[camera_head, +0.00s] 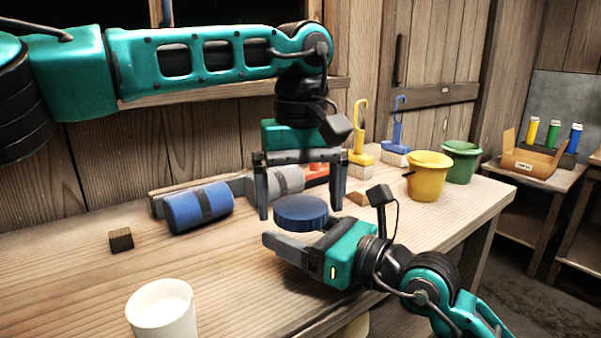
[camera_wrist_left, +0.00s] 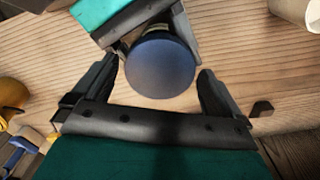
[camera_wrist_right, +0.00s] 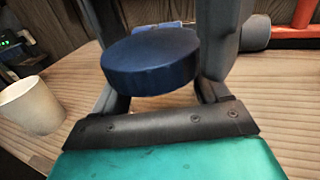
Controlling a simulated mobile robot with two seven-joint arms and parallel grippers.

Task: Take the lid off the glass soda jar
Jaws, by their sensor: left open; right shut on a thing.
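The jar's round dark blue lid (camera_head: 301,211) is in the middle of the head view, above the table. My left gripper (camera_head: 300,203) is open and points down from above, with one finger on each side of the lid. The left wrist view shows the lid (camera_wrist_left: 160,77) from above between these fingers, with gaps on both sides. My right gripper (camera_head: 284,236) comes in from the right, low, and is shut on the jar just under the lid. In the right wrist view the lid (camera_wrist_right: 150,62) sits between its fingers. The glass body is mostly hidden.
A white cup (camera_head: 162,310) stands at the front left. A blue roll (camera_head: 198,207), a grey roll (camera_head: 285,181) and a small dark block (camera_head: 121,239) lie on the table. Yellow (camera_head: 428,177) and green (camera_head: 460,167) buckets and brushes stand behind right. The left table is mostly clear.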

